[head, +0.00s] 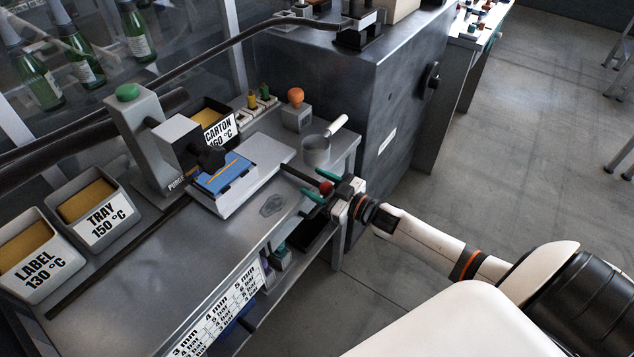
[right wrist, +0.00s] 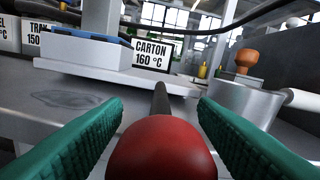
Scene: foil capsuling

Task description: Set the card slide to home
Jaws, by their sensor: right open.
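The card slide is a pale sliding block (head: 238,192) with a blue card (head: 226,173) on top, beside the grey press post. A dark rod (head: 298,175) runs from it to a red knob (head: 326,187) near the bench's right edge. My right gripper (head: 313,183) is open, with its teal fingers on either side of the knob. In the right wrist view the red knob (right wrist: 160,150) lies between the two fingers, with visible gaps at the sides, and the rod (right wrist: 161,98) points away toward the pale block. My left gripper is out of view.
Bins marked LABEL (head: 30,255), TRAY (head: 98,213) and CARTON (head: 212,122) stand on the bench. A grey cup (head: 316,151) with a pale handle and an orange-knobbed stamp (head: 296,110) are close behind the knob. Open floor lies at the right.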

